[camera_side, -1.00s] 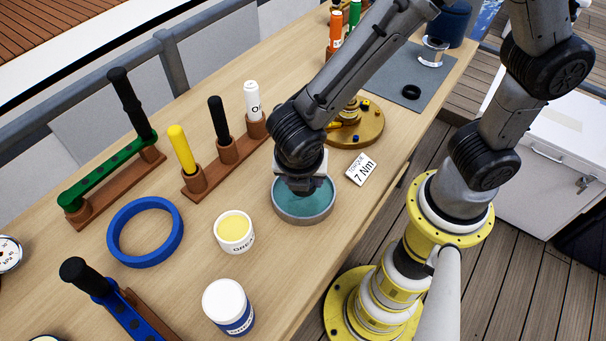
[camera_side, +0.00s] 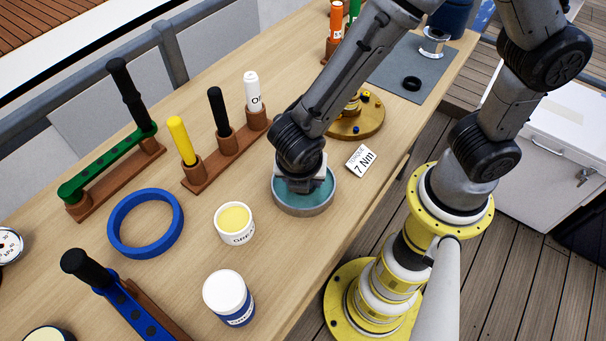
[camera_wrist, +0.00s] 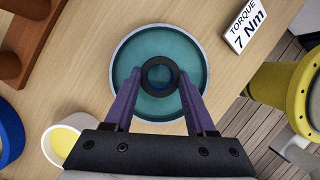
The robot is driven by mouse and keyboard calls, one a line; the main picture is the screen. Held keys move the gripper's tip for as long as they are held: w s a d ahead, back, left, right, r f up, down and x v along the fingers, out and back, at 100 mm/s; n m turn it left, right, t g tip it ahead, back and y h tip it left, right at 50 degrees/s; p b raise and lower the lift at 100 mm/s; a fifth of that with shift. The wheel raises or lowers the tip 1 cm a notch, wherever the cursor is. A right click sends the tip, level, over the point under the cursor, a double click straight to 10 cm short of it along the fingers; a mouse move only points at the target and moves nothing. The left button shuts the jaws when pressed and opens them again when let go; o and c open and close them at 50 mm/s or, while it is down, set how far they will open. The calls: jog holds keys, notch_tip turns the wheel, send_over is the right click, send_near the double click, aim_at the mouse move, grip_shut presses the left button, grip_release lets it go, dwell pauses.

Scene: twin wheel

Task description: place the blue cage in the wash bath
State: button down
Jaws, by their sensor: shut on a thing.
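The wash bath (camera_side: 306,207) is a round grey dish with teal liquid on the bench. It also shows in the wrist view (camera_wrist: 196,49). My gripper (camera_wrist: 160,80) points down over the middle of the bath, with its purple fingers closed on a small dark ring with a blue centre, the blue cage (camera_wrist: 160,75). In the wrist view the cage lies inside the bath's rim. I cannot tell if it touches the bottom. In the side view my gripper (camera_side: 303,190) hides the cage.
A grease tub (camera_side: 234,223) stands left of the bath, and a torque card (camera_side: 361,160) lies to its right. A blue ring (camera_side: 146,223) lies farther left. A brown tool rack (camera_side: 226,155) stands behind, and a gold hub (camera_side: 358,122) is at the back right.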

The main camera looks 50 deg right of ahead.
jog(key=shift+f, duration=0.3)
grip_release()
dwell(0.6)
jog(key=v, duration=1.4)
jog(key=shift+f, duration=0.1)
